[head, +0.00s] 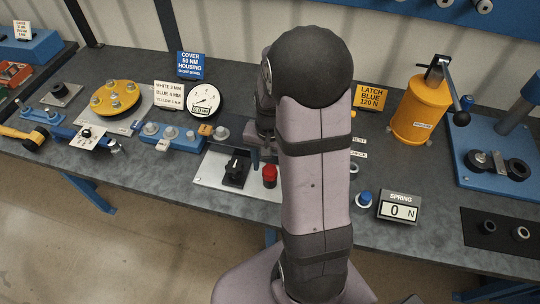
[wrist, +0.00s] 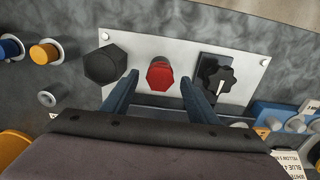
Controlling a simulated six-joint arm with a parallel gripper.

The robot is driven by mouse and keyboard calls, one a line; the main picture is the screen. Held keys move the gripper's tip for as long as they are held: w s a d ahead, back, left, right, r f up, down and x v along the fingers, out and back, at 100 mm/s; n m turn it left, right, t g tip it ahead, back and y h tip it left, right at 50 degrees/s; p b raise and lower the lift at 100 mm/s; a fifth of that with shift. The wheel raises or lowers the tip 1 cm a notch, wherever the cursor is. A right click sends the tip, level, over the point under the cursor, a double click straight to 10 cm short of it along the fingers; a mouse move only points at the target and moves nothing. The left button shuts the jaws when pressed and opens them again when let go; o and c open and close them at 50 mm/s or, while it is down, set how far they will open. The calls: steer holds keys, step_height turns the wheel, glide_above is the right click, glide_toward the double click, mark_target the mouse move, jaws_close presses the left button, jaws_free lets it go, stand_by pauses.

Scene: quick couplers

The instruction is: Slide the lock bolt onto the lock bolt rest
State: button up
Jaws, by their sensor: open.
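My gripper (wrist: 160,88) is open, its two blue-grey fingers reaching over a light metal plate (wrist: 140,50). Between the fingertips in the wrist view is a red knob-like part (wrist: 160,74); the jaws are not closed on it, and I cannot tell the height gap. A black hexagonal part (wrist: 104,64) is left of it, and a black star knob with a pointer (wrist: 219,80) right of it. In the head view my arm hides most of the gripper; the red part (head: 269,175) shows beside it. I cannot tell for certain which part is the lock bolt or its rest.
In the wrist view, blue (wrist: 11,47), orange (wrist: 45,53) and grey (wrist: 52,97) round parts lie left of the plate. In the head view, a spring display (head: 398,208) reads 0 N, a blue-capped part (head: 363,199) is beside it, and a yellow cylinder (head: 420,110) stands behind.

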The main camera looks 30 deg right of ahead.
steer(key=shift+f, duration=0.9)
steer(key=shift+r, duration=0.1)
steer(key=c, duration=1.3)
